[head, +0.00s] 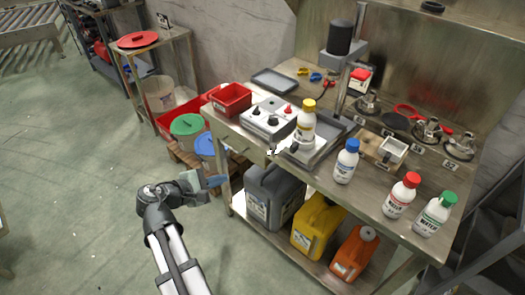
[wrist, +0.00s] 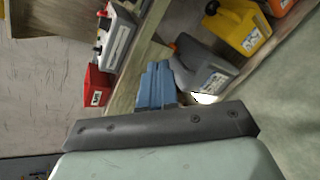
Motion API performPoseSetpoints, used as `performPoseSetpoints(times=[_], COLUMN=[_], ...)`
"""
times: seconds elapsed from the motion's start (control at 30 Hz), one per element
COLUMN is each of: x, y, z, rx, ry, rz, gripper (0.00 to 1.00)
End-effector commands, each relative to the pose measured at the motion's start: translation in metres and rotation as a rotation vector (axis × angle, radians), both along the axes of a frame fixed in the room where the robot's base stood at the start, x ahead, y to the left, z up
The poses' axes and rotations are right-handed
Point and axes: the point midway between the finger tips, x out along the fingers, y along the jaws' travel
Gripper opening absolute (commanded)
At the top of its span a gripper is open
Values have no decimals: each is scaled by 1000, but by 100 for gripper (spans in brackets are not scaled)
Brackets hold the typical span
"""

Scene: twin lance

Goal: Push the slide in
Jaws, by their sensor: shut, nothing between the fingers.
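My gripper (head: 215,182) is in front of the left part of the metal bench, at about the height of its lower half, apart from it in the head view. Its blue fingers (wrist: 155,86) are shut and empty, and in the wrist view they point toward the bench. No part is plainly marked as the slide. A drawer-like front panel (head: 238,140) shows under the left end of the bench top, with a small dark part (head: 270,154) near its right end. I cannot tell whether the panel stands out from the bench.
The bench top holds a red bin (head: 231,99), a control box (head: 268,117) and several bottles. A grey jug (head: 273,195), a yellow jug (head: 317,222) and an orange jug (head: 355,252) stand on the lower shelf. The floor (head: 75,190) at left is clear.

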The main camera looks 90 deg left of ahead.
Motion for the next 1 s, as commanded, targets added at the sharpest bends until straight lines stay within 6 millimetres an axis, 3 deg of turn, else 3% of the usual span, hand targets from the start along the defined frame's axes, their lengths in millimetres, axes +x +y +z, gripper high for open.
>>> performPoseSetpoints(times=[0.2,0.33,0.67,1.0], x=[13,16,20,56], y=[5,2,3,30], z=[41,48,47,40], rx=[-193,-332,-499,-501], ry=[-427,-573,-686,-686], rz=[73,104,155,155], gripper=[0,0,0,0])
